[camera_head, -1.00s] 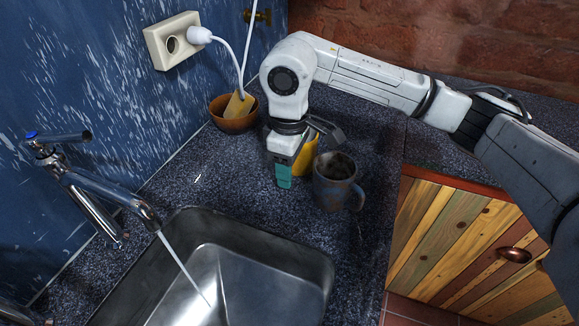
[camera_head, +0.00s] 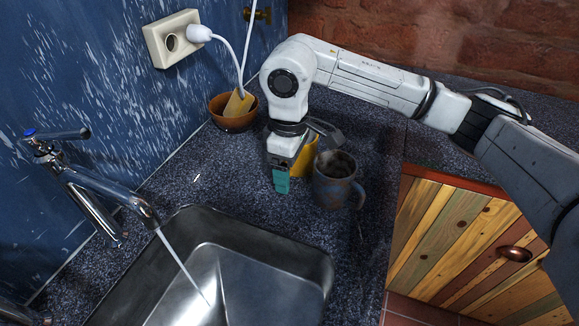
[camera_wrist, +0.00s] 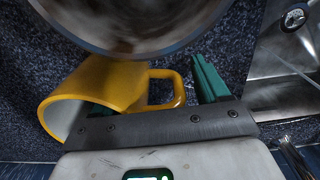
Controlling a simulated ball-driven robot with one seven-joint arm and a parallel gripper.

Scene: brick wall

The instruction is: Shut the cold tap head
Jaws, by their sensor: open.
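The cold tap head (camera_head: 60,134) is a chrome lever with a blue mark, at the far left above the spout. Water runs from the spout (camera_head: 110,190) into the sink. My gripper (camera_head: 281,181) is over the counter behind the sink, well right of the tap head and apart from it. Its teal fingers are spread in the wrist view (camera_wrist: 150,92). The yellow mug (camera_wrist: 105,85) is close at the fingers there, its handle between them. One fingertip is partly hidden by the mug; I cannot tell whether they touch.
A grey-blue mug (camera_head: 336,182) stands just right of my gripper. The steel sink (camera_head: 317,265) fills the front. A brown bowl (camera_head: 232,122) with a sponge is at the back, below the wall socket (camera_head: 172,41). The counter between tap and gripper is clear.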

